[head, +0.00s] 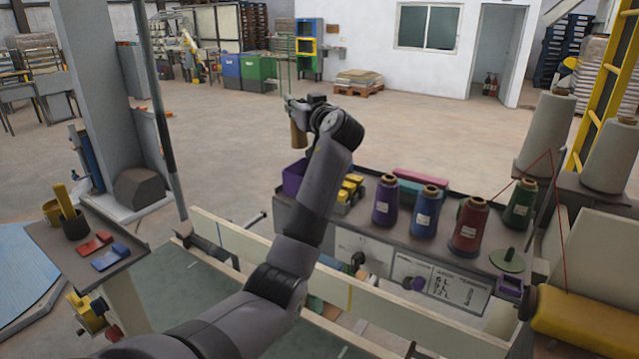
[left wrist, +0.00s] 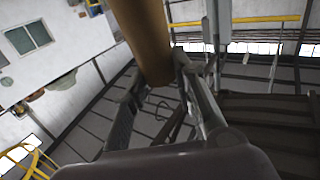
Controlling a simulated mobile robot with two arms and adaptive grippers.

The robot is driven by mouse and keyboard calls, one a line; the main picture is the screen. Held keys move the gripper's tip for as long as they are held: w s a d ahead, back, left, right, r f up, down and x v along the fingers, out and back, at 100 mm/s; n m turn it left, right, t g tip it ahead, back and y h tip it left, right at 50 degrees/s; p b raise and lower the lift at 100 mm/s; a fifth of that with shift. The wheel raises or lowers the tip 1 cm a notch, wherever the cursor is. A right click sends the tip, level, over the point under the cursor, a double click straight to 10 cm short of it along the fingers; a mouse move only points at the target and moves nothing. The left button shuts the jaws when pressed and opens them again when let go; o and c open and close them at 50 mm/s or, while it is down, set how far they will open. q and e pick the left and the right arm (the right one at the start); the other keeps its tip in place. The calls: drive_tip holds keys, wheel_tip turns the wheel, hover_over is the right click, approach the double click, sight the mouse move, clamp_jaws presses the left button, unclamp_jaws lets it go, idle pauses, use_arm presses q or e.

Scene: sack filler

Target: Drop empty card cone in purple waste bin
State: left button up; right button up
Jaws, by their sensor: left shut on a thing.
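The brown card cone (head: 298,134) is in my left gripper (head: 294,106), beyond the bench in the head view. It hangs below the jaws, close to upright. In the left wrist view the cone (left wrist: 146,40) lies between the fingers (left wrist: 160,85), which are shut on it. A purple bin (head: 293,179) stands at the left end of the thread bench, partly hidden behind my left arm. The cone is above the bin in the picture; the exact gap cannot be told. My right gripper is not in view.
The bench (head: 452,245) holds purple, blue, red and green thread cones and a box of yellow items (head: 350,188) beside the bin. Large thread cones (head: 545,133) stand at the right. A side tray (head: 85,240) is at the left. Open floor lies beyond.

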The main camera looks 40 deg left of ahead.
sight(302, 138)
use_arm(q)
wheel_tip(302, 138, down, 3)
drive_tip(key=shift+w+d+f+b, duration=0.1)
drive_tip(key=shift+d+f+b, duration=0.1)
drive_tip(key=shift+b, duration=0.55)
drive_tip(key=shift+w+d+f, duration=0.15)
drive_tip(key=shift+d+f, duration=0.05)
drive_tip(key=shift+f, duration=0.35)
drive_tip(key=shift+a+f, duration=0.15)
drive_tip(key=o, duration=0.4)
drive_tip(key=shift+o, duration=2.6)
drive_tip(key=v, duration=1.2)
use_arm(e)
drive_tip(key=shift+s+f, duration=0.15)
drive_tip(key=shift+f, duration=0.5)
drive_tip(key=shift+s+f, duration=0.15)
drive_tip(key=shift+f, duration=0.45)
